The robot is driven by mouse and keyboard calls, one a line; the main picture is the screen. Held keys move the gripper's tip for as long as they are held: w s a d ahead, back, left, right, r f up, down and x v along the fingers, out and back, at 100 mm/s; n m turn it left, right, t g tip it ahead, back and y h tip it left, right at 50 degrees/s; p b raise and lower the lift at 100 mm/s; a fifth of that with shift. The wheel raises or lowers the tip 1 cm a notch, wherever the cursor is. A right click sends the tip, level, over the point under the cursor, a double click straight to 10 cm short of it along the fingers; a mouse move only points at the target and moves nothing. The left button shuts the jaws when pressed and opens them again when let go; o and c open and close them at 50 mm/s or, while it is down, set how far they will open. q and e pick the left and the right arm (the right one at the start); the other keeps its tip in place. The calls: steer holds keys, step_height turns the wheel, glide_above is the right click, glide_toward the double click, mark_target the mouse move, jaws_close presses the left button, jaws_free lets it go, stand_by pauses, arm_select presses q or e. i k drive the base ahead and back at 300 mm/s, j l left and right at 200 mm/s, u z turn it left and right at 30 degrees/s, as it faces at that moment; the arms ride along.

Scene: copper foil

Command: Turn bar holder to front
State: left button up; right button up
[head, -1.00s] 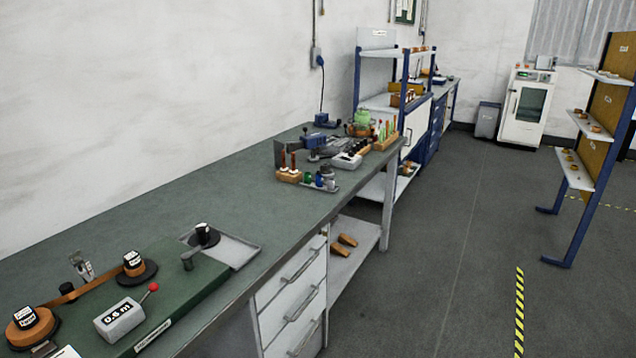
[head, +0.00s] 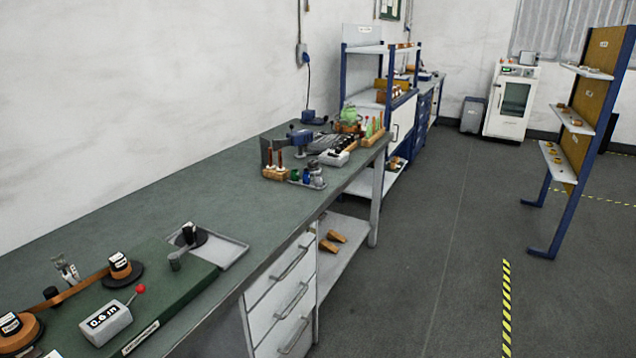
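No thing in view is clearly marked as the bar holder. On the long green bench (head: 150,205), a small wooden block (head: 275,174) holds upright brown-red rods. Farther along the bench, a wooden rack (head: 373,139) holds green and orange upright pieces. I cannot tell which of these, if either, is the bar holder. Both of my grippers are out of view.
At the near left stand copper-coloured rolls (head: 120,267), a grey box with a red knob (head: 105,322) and a grey tray (head: 222,251). Drawers (head: 285,295) face the aisle. The grey floor (head: 420,250) is open up to a blue-framed shelf (head: 573,170) at right.

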mark_target(312, 165)
steer(key=i+l+u, duration=0.1)
steer(key=u, duration=0.3)
steer(key=i+l+u, duration=0.1)
steer(key=u, duration=0.3)
steer(key=i+l+u, duration=0.1)
steer(key=u, duration=0.3)
